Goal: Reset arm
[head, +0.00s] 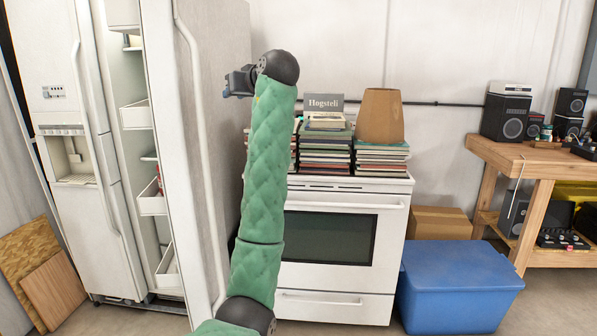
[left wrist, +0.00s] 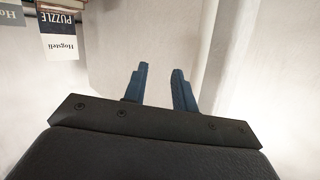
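My left arm, in a green quilted sleeve, rises through the middle of the head view. My left gripper (head: 238,82) is at its top, pointing left, in front of the white side of the refrigerator (head: 225,150). In the left wrist view, the two dark blue fingers of the left gripper (left wrist: 158,88) stand apart with nothing between them. A pale, plain surface lies beyond them. My right arm and gripper are not in view.
The refrigerator's right door stands open, showing white bins (head: 152,203). A white stove (head: 345,235) carries stacked books (head: 325,150) and a tan lampshade (head: 381,115) behind and right of my arm. A blue bin (head: 455,285) and a wooden workbench (head: 520,155) stand farther right.

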